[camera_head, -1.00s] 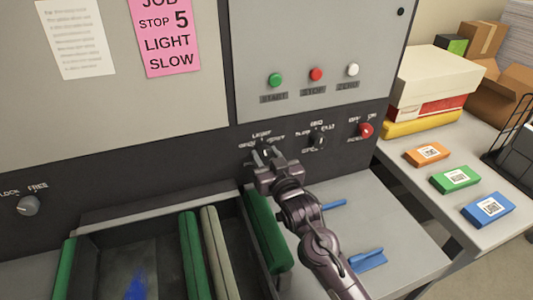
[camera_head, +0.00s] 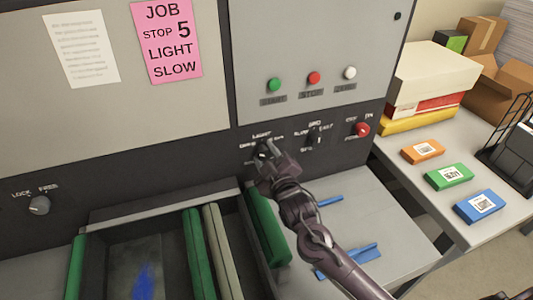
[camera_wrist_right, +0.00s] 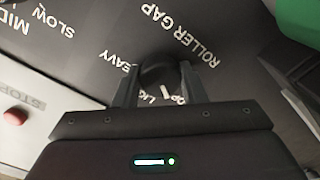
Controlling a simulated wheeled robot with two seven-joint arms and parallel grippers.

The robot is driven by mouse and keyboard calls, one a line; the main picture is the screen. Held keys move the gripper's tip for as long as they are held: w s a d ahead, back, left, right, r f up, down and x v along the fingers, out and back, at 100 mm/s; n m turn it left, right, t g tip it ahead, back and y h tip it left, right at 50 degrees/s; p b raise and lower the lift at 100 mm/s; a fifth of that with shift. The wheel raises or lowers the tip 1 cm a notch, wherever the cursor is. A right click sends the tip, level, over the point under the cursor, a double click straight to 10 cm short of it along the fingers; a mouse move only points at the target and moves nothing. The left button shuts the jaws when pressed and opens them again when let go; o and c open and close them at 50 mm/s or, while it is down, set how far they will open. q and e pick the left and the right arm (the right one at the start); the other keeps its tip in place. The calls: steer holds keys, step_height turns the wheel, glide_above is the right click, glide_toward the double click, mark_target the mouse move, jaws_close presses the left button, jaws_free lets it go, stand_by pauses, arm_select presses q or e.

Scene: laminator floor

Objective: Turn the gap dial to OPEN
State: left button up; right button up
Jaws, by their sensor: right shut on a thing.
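The gap dial (camera_head: 262,149) is a small dark knob on the machine's black panel, mostly hidden by my right gripper in the head view. In the right wrist view the dial (camera_wrist_right: 156,76) sits between the two fingers of my right gripper (camera_wrist_right: 158,84), which is shut on it. A white pointer mark shows near the partly covered LIGHT and OPEN words; I cannot tell exactly which it meets. ROLLER GAP and HEAVY are readable around it. In the head view my right gripper (camera_head: 268,162) reaches up to the panel. My left gripper is not in view.
A speed dial (camera_head: 314,139) and a red knob (camera_head: 362,130) are right of the gap dial. A lock knob (camera_head: 39,205) is at far left. Green, red and white buttons sit above. Green rollers (camera_head: 268,228) lie below, close to my right arm.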

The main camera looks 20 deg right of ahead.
steer(key=shift+n, duration=0.3)
steer(key=o, duration=1)
steer(key=s+b, duration=0.1)
steer(key=s, duration=0.3)
steer(key=s+b, duration=0.1)
steer(key=s, duration=0.2)
steer(key=shift+s+d+r, duration=0.15)
steer(key=shift+s, duration=0.2)
